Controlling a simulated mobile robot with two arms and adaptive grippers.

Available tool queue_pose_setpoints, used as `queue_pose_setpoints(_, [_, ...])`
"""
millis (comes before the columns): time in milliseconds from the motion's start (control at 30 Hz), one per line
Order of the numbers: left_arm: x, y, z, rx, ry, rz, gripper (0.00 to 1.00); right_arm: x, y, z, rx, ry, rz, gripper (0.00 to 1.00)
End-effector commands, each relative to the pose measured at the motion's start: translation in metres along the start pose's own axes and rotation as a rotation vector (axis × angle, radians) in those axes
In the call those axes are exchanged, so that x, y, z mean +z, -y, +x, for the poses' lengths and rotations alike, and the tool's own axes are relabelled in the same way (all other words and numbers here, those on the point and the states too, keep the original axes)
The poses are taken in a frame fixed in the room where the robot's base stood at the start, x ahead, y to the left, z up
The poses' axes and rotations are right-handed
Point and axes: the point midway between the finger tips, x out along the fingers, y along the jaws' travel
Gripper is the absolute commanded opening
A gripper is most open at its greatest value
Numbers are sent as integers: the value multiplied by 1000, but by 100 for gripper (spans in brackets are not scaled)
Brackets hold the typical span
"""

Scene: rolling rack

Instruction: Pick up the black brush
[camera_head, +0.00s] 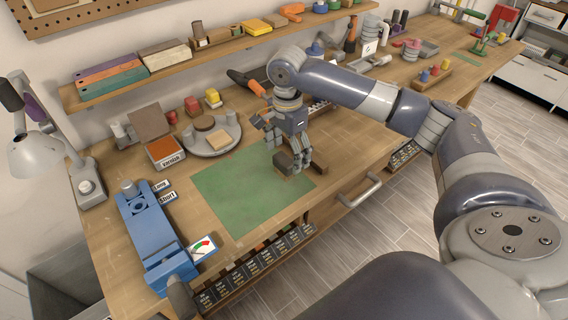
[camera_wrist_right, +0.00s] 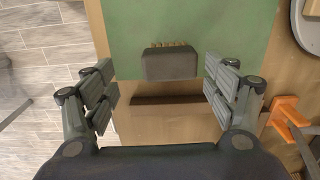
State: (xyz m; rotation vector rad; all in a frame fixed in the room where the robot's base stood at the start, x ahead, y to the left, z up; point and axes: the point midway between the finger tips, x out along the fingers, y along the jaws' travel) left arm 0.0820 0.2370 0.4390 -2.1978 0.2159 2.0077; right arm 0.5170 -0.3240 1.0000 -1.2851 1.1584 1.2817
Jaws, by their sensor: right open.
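The black brush (camera_wrist_right: 171,64) is a dark block with a row of tan bristles along its far edge in the right wrist view. In the head view the brush (camera_head: 284,163) shows beside my right gripper (camera_head: 292,164), at the mat's right edge. In the wrist view my right gripper (camera_wrist_right: 163,88) is open, its fingers apart on either side of the brush with gaps. My left gripper is not in view.
A blue vise-like tool (camera_head: 153,236) lies left of the mat (camera_head: 232,190). A round grey tray (camera_head: 211,134) with small blocks stands behind it. An orange-handled tool (camera_wrist_right: 287,112) is right of my right gripper in the wrist view. The mat's middle is clear.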

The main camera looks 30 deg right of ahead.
Motion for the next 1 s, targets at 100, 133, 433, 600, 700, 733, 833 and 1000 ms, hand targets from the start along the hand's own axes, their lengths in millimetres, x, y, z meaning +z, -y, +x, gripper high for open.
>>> queue_pose_setpoints(100, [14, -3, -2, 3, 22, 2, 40, 0, 0, 8, -1, 0, -1, 78])
queue_pose_setpoints(133, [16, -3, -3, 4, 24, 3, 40, 0, 1, 10, 0, 0, -1, 78])
queue_pose_setpoints(433, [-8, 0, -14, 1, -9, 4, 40, -1, 7, 50, 0, 0, -3, 78])
queue_pose_setpoints(600, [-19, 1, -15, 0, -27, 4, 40, 0, 7, 60, -3, 0, -3, 78])
queue_pose_setpoints(700, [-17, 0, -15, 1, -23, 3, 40, 0, 7, 60, -3, 0, -3, 78])
queue_pose_setpoints(733, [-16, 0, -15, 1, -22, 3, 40, 0, 7, 60, -3, 0, -3, 78])
queue_pose_setpoints(833, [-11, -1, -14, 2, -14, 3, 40, 0, 7, 60, -3, 0, -3, 65])
queue_pose_setpoints(1000, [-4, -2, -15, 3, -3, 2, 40, 0, 7, 60, -3, 0, -3, 26])
